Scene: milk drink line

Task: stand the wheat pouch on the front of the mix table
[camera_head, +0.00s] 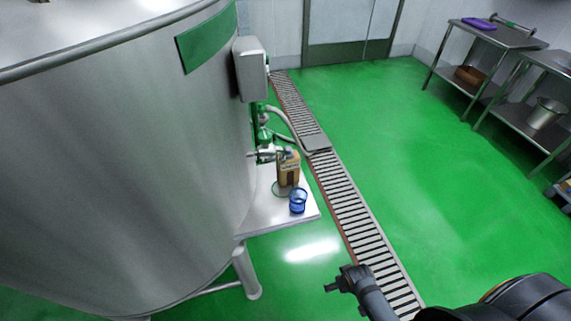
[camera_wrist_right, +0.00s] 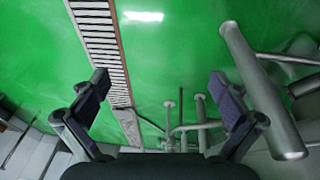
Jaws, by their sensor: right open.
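I cannot make out a wheat pouch for certain in either view. A tan, brown-sided container (camera_head: 288,170) stands upright on a small pale shelf (camera_head: 262,222) beside the big steel tank; I cannot tell what it holds. I cannot tell which surface is the mix table. My right gripper (camera_head: 343,279) is over the floor and drain at the bottom of the head view, apart from the shelf. In the right wrist view its two fingers (camera_wrist_right: 161,88) are wide apart with nothing between them. My left gripper is not in view.
A blue cup (camera_head: 298,201) stands in front of the tan container. The steel tank (camera_head: 120,150) fills the left. A slatted floor drain (camera_head: 350,210) runs across the open green floor. Steel tables (camera_head: 497,36) stand at the right, one with a purple item (camera_head: 478,24) on top.

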